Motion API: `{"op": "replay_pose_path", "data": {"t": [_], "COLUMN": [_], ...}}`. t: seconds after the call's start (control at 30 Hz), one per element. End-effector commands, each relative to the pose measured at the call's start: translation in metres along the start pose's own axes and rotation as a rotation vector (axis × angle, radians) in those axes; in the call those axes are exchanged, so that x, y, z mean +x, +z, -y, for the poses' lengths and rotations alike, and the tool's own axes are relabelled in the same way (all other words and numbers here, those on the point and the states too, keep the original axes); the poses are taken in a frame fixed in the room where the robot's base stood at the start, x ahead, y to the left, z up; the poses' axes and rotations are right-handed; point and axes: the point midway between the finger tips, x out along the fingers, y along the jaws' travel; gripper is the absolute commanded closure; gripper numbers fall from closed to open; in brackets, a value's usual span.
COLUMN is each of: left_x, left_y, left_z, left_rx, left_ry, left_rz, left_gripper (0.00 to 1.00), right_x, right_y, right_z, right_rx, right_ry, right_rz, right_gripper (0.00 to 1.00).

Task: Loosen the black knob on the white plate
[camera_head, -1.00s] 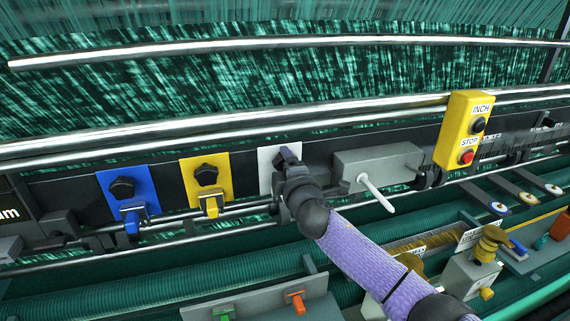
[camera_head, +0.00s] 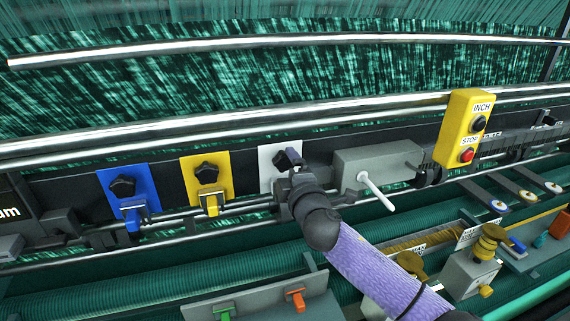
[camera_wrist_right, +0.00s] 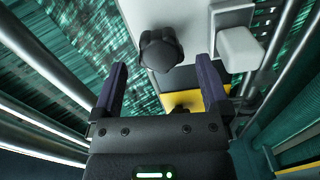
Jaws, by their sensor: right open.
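The white plate (camera_head: 267,160) is fixed on the dark rail, right of a yellow plate. Its black knob (camera_head: 281,161) is partly hidden behind my right gripper (camera_head: 291,158) in the head view. In the right wrist view the lobed black knob (camera_wrist_right: 160,49) stands out from the white plate (camera_wrist_right: 185,14). My right gripper (camera_wrist_right: 160,72) is open, its two dark fingers apart. The knob lies just beyond the fingertips, roughly between their lines, and is not gripped. My left gripper is not in view.
A blue plate (camera_head: 143,175) and a yellow plate (camera_head: 224,163) with similar black knobs are to the left. A grey box (camera_head: 365,161) with a white lever (camera_head: 377,193) is close on the right. A yellow INCH/STOP box (camera_head: 463,130) stands further right. Chrome bars run above.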

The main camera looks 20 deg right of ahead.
Motion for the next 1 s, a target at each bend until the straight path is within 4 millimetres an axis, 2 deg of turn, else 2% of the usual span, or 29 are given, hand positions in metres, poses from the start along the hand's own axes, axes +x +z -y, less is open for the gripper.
{"op": "replay_pose_path", "data": {"t": [0.07,0.1,0.2,0.3,0.53,0.8,1.0], "left_x": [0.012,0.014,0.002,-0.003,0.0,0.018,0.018], "left_y": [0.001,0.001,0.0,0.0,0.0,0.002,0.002], "left_z": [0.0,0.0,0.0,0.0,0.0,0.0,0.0], "left_rx": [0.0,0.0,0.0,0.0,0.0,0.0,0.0], "left_ry": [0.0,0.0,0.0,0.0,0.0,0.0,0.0], "left_rz": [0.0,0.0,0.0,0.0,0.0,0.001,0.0], "left_gripper": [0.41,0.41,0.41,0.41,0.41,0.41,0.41], "right_x": [-0.001,-0.001,-0.001,0.0,0.001,0.021,0.025], "right_y": [-0.001,-0.001,-0.002,-0.001,0.0,0.0,0.0], "right_z": [0.007,0.007,0.0,-0.001,0.001,0.003,0.001], "right_rx": [0.323,0.587,1.188,1.462,1.465,1.461,1.459], "right_ry": [-0.001,-0.002,-0.003,0.0,0.0,0.0,-0.001], "right_rz": [-0.001,0.001,0.002,0.0,0.0,-0.001,0.0], "right_gripper": [0.04,0.04,0.04,0.04,0.04,0.04,0.04]}}
